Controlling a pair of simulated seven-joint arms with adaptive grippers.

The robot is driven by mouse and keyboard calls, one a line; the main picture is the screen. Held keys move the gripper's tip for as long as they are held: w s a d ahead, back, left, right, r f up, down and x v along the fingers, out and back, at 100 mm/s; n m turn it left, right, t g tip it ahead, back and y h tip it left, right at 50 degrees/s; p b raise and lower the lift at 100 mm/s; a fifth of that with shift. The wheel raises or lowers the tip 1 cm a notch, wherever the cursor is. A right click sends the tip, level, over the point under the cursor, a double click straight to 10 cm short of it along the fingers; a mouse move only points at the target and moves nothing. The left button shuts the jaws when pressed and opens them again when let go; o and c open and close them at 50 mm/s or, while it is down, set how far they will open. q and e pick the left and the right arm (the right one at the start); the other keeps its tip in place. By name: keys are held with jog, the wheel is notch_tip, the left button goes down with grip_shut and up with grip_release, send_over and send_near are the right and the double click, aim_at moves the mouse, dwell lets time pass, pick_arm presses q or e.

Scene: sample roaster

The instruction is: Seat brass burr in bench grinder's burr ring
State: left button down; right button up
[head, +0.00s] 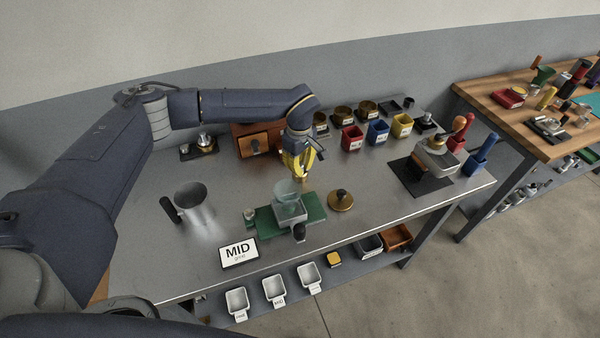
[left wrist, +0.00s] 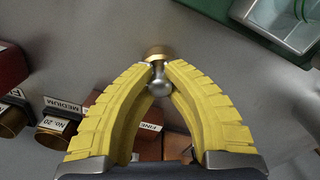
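My left gripper (head: 300,172) has yellow fingers and hangs above the bench, behind the bench grinder. In the left wrist view its fingertips (left wrist: 158,72) close on the silver knob of the brass burr (left wrist: 156,51). The burr's brass end points away from the fingers, and it looks clear of the grinder. The bench grinder (head: 309,215) has a green base and a clear hopper; part of it shows at the upper right of the left wrist view (left wrist: 237,5). I cannot make out its burr ring. My right gripper is not in view.
A round brass lid (head: 341,202) with a dark knob lies right of the grinder. Red (head: 352,139), blue (head: 377,133) and yellow (head: 402,126) bins line the back. Bare bench surrounds the cup.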

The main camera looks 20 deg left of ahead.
pick_arm(q)
jog(key=shift+r, duration=0.1)
dwell(0.5)
notch_tip(320, 180, up, 21)
jog(key=w+a+r, duration=0.3)
jog(key=a, duration=0.4)
jog(key=w+a+r, duration=0.4)
jog(key=a, duration=0.3)
jog(key=w+a+r, duration=0.3)
jog(key=a, duration=0.4)
jog(key=f, duration=2)
jog(key=shift+w+a, duration=0.1)
jog(key=shift+a, duration=0.1)
jog(key=c, duration=1.9)
grip_release()
jog(key=shift+f, duration=0.1)
jog(key=o, duration=0.4)
jog(key=shift+c, duration=0.2)
